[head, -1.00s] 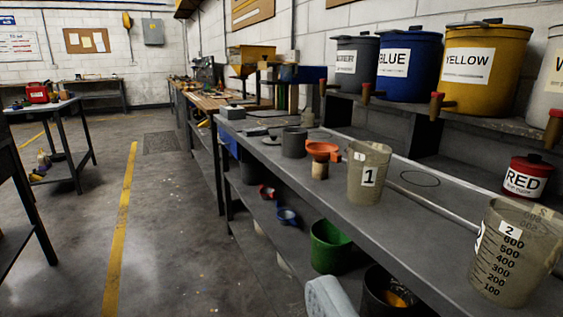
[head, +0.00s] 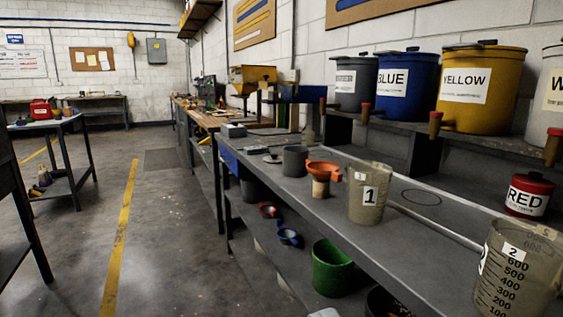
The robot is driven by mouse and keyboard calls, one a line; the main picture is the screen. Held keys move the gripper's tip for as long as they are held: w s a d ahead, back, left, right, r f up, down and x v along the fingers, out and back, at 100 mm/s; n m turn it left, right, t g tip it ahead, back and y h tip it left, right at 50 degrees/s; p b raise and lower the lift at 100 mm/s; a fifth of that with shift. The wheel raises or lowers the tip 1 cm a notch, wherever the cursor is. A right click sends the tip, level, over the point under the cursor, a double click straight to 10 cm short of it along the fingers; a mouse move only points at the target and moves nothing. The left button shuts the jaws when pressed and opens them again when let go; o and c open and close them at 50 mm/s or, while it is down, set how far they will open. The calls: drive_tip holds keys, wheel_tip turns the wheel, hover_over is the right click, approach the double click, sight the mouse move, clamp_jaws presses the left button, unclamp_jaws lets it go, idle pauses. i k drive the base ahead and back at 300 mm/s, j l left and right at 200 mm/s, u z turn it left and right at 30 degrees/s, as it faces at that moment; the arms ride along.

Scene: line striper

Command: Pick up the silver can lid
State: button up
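A small, flat grey disc (head: 272,158), which looks like the silver can lid, lies on the long grey workbench (head: 400,240). It is just left of an open dark grey can (head: 295,160) and apart from my camera by some distance. At this size I cannot make out its shine or edges well. My gripper is not in view.
Large blue (head: 406,85) and yellow (head: 481,90) buckets sit on the raised shelf. The floor (head: 180,250) to the left is open.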

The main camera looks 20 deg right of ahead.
sight(273, 157)
drive_tip(key=i+j+z, duration=0.45)
drive_tip(key=i+j, duration=0.35)
drive_tip(key=i, duration=0.45)
drive_tip(key=i+j+z, duration=0.45)
drive_tip(key=i+j, duration=0.7)
drive_tip(key=j, duration=0.1)
